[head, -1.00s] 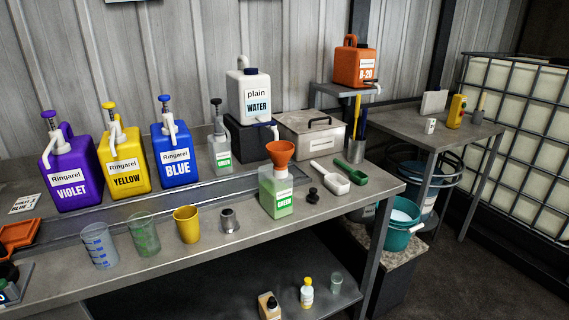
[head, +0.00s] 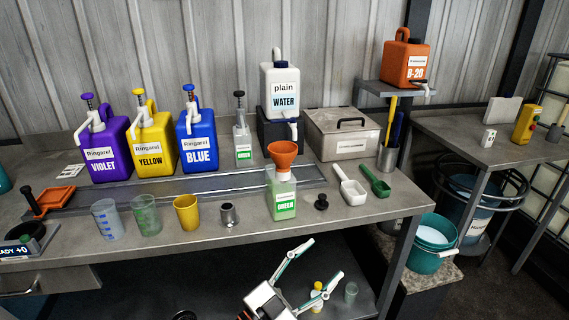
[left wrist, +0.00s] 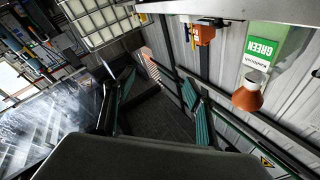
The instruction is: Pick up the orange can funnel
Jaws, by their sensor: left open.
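The orange can funnel (head: 284,156) sits upright in the neck of a translucent jug with a green GREEN label (head: 284,205), near the front of the workbench. In the left wrist view the funnel (left wrist: 247,96) and its green-labelled jug (left wrist: 268,47) appear tipped over at the upper right. My left gripper (head: 326,259) is open and empty, low in front of the bench edge, below and a little right of the jug. Its two fingers also show in the left wrist view (left wrist: 158,98), with nothing between them. My right gripper is not in view.
The bench (head: 150,245) has a yellow cup (head: 187,213), a metal cup (head: 229,214) and clear beakers left of the jug. A black stopper (head: 321,202), a white scoop (head: 351,189) and a green scoop (head: 375,182) lie right. Violet, yellow and blue jugs (head: 197,142) stand behind.

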